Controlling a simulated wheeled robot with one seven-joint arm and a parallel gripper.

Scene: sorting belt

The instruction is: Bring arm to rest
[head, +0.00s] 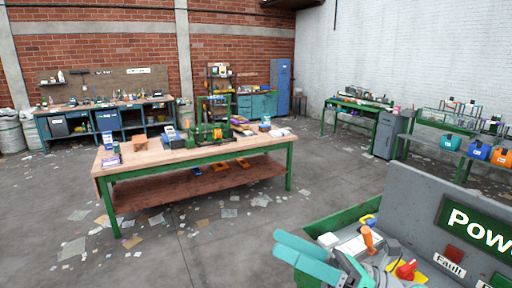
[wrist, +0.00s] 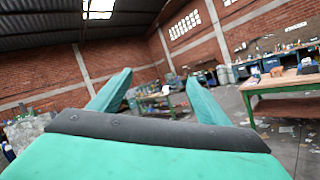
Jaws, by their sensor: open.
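My gripper (head: 279,243) shows as teal fingers low in the head view, pointing left, in front of the grey panel box. In the wrist view my gripper (wrist: 160,78) has its two teal fingers spread apart with nothing between them. It is open and empty, held in the air, facing the room and the brick wall. The rest of my arm is mostly cut off by the bottom edge of the head view.
A grey panel (head: 420,215) with Power and Fault labels stands close at the lower right, beside small parts and a red knob (head: 406,269). A wooden workbench (head: 120,183) with green legs stands ahead. Paper-littered floor (head: 220,245) lies open between them.

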